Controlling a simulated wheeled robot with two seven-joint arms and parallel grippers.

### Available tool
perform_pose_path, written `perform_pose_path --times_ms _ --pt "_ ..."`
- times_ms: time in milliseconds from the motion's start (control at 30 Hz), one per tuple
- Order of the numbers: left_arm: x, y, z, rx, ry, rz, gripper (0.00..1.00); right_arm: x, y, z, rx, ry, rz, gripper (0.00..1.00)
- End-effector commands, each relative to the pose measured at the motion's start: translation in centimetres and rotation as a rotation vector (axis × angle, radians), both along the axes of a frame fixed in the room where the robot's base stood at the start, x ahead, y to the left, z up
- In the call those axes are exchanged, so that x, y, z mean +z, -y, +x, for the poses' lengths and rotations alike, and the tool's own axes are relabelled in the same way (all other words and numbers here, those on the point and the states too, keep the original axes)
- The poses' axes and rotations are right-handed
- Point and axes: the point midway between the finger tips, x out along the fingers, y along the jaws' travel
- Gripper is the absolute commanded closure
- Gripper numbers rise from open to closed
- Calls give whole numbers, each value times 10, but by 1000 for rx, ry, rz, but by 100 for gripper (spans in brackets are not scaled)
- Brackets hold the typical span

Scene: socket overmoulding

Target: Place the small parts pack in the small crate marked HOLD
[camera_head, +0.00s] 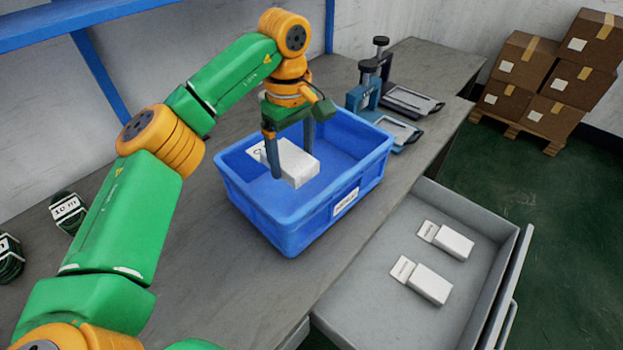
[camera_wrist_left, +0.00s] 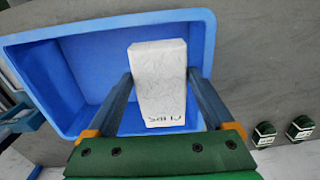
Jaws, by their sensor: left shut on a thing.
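The white small parts pack (camera_head: 304,172) is held between the fingers of my left gripper (camera_head: 292,163), inside or just above the opening of the blue crate (camera_head: 285,225). In the left wrist view the pack (camera_wrist_left: 158,75) has dark lettering at its near end, with a finger on each side. The blue crate (camera_wrist_left: 110,27) lies beyond and below it there. No other pack shows in the crate. I cannot tell whether the pack touches the crate floor. A white label (camera_head: 346,201) is on the crate's front wall, its text too small to read. My right gripper is not in view.
An open grey drawer (camera_head: 375,318) holds two similar white packs (camera_head: 455,243) (camera_head: 430,284). Hand presses (camera_head: 368,90) stand on the bench behind the crate. Dark green coils (camera_head: 68,210) lie at left. Stacked cartons (camera_head: 520,60) stand on a pallet at the back right.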

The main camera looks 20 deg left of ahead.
Motion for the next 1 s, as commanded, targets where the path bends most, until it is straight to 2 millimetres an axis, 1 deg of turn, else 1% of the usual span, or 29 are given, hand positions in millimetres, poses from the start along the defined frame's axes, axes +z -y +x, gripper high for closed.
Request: perform_pose_path --times_ms 33,100,300,400,567,700,767,833,1000 --pt "-17 0 -1 -2 -6 1 70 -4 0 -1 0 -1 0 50" --pt "-37 0 -2 -2 -8 0 70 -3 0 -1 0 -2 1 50" --pt "-87 0 -2 -2 -6 1 70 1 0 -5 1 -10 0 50" --pt "-108 0 -3 -2 -5 0 70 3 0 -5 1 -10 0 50" --pt "-127 0 -2 -1 -3 -1 70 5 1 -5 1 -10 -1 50" --pt "-154 0 -3 -1 -6 1 70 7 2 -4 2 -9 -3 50" --pt "-163 1 -3 -3 -5 -1 70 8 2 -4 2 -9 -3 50" --pt "-167 0 -3 -2 -2 0 70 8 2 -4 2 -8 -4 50" --pt "-167 0 -2 -2 -1 -1 70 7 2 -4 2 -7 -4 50"
